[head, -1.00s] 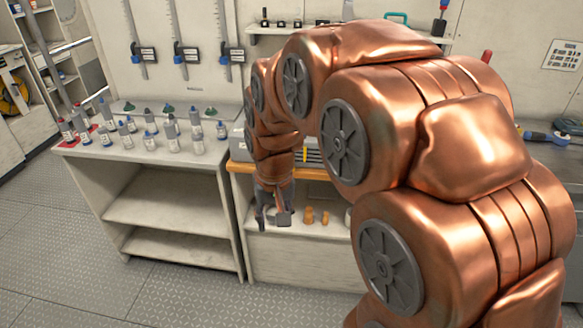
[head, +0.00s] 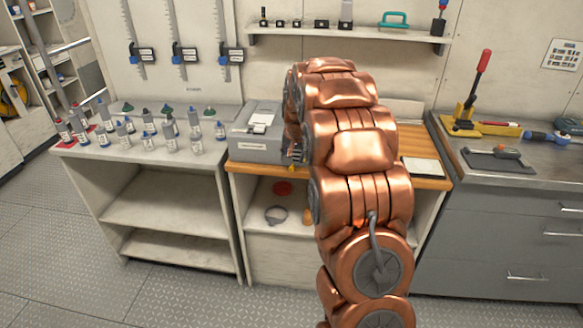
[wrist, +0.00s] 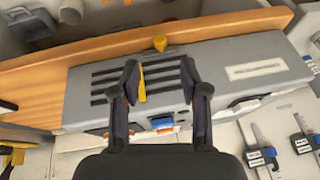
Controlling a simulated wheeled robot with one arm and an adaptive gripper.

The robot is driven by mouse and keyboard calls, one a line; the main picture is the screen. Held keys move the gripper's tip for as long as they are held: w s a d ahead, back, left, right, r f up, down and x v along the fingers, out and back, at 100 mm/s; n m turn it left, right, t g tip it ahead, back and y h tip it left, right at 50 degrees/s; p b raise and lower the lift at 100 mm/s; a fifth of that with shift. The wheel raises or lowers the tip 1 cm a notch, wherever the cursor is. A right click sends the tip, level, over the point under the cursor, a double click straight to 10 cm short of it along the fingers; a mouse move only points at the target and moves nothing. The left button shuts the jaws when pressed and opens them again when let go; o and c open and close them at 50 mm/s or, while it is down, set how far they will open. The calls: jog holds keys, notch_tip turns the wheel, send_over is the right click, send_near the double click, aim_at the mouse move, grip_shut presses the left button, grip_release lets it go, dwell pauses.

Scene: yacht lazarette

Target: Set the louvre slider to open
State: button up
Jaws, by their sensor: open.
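A grey box (head: 255,146) stands on the wooden-topped bench. In the wrist view, its face (wrist: 225,65) has dark louvre slots (wrist: 165,72). A narrow yellow strip (wrist: 141,82) lies across the slots, just inside my left-hand finger; I cannot tell whether they touch. A yellow knob (wrist: 160,43) is at the box's edge beyond the fingertips. I cannot tell which yellow part is the slider, nor its setting. My gripper (wrist: 160,80) is open over the slots, with nothing held. In the head view my arm hides most of it and the box's right part.
The bench's wooden top (head: 425,170) continues right of the box. Several bottles (head: 150,140) stand on the left bench. A red-handled tool (head: 470,95) stands on the right counter. A shelf (head: 345,32) with small items is above. The floor (head: 60,240) in front is clear.

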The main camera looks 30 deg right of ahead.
aim_at(291, 168)
jog(key=shift+p+x, duration=1.1)
jog(key=shift+x, duration=2.8)
grip_shut()
